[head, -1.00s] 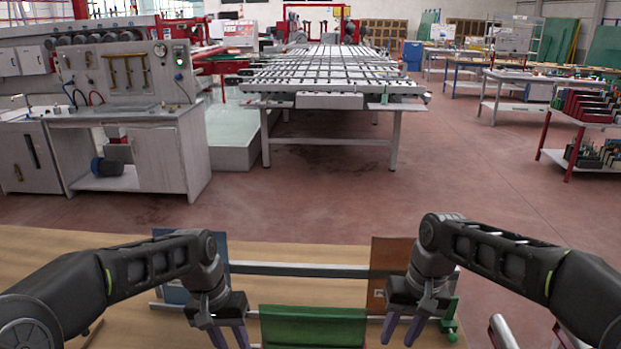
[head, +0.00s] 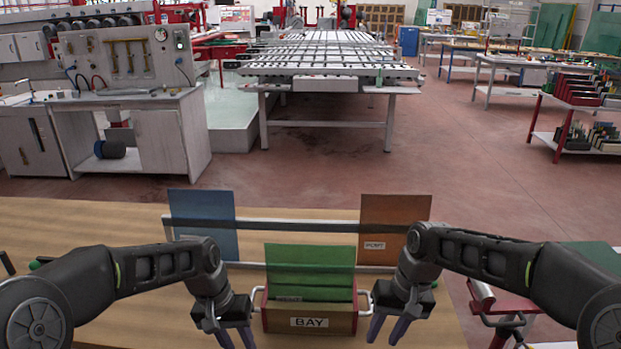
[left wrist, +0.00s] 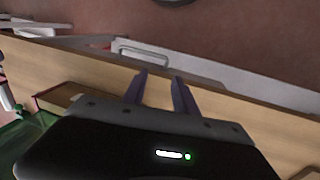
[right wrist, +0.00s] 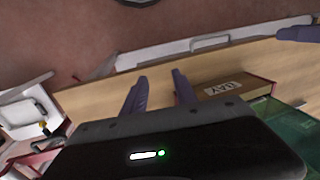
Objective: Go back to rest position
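My left gripper (head: 236,338) is left of a box labelled BAY (head: 310,318), with its purple fingers apart and nothing between them. Its fingers also show apart in the left wrist view (left wrist: 160,80). My right gripper (head: 387,328) is right of the box, its fingers also apart and empty. They show in the right wrist view (right wrist: 157,82). The box stands on the wooden table, has a bar handle at each end and holds green panels (head: 312,268). Both grippers are close to the handles; contact is hard to judge.
The wooden table (head: 60,225) has a rack rail behind the box, with a blue panel (head: 203,225) and a brown panel (head: 395,225). A red-framed stand (head: 497,300) is at the right. Open floor (head: 320,170) lies beyond the table, before a roller table (head: 330,70).

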